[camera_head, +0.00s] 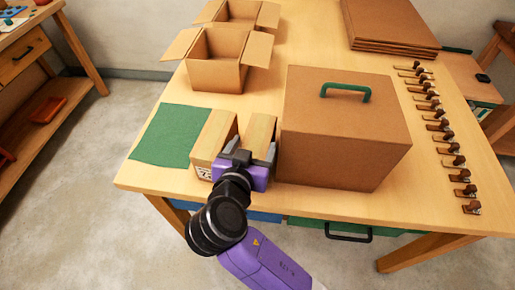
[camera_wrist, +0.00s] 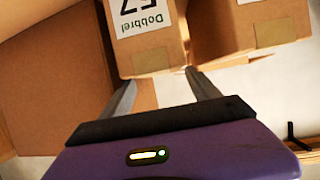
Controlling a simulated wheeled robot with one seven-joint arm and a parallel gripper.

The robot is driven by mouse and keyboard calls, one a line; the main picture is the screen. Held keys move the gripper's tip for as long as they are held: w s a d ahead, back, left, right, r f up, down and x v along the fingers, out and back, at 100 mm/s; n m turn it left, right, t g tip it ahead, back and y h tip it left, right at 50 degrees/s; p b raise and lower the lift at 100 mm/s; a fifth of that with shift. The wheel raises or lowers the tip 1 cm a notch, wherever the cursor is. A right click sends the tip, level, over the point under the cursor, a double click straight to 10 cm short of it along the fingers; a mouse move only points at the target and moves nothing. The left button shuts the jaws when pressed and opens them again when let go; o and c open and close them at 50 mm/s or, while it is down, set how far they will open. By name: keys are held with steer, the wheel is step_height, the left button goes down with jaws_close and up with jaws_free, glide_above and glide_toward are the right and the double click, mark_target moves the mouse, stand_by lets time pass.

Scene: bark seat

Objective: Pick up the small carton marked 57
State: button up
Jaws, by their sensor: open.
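The small carton marked 57 (camera_wrist: 150,52) shows in the wrist view, with its white label upside down at the top. In the head view I take it to be the right one of two small tan cartons (camera_head: 262,127); its label is hidden there. My gripper (camera_head: 247,152) is open at the near side of these cartons. In the wrist view its two fingers (camera_wrist: 160,78) point at the marked carton, one near each lower edge. I cannot tell whether they touch it. Nothing is held.
A second small carton (camera_head: 212,133) stands just left of it, leaving a narrow gap. A large brown box (camera_head: 345,130) with a green handle stands close on the right. Open boxes (camera_head: 217,62) are behind. A green mat (camera_head: 165,136) lies clear at left.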

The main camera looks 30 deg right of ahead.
mark_target(257, 138)
steer(key=shift+p+x, duration=0.7)
steer(key=shift+x, duration=1.9)
jaws_close()
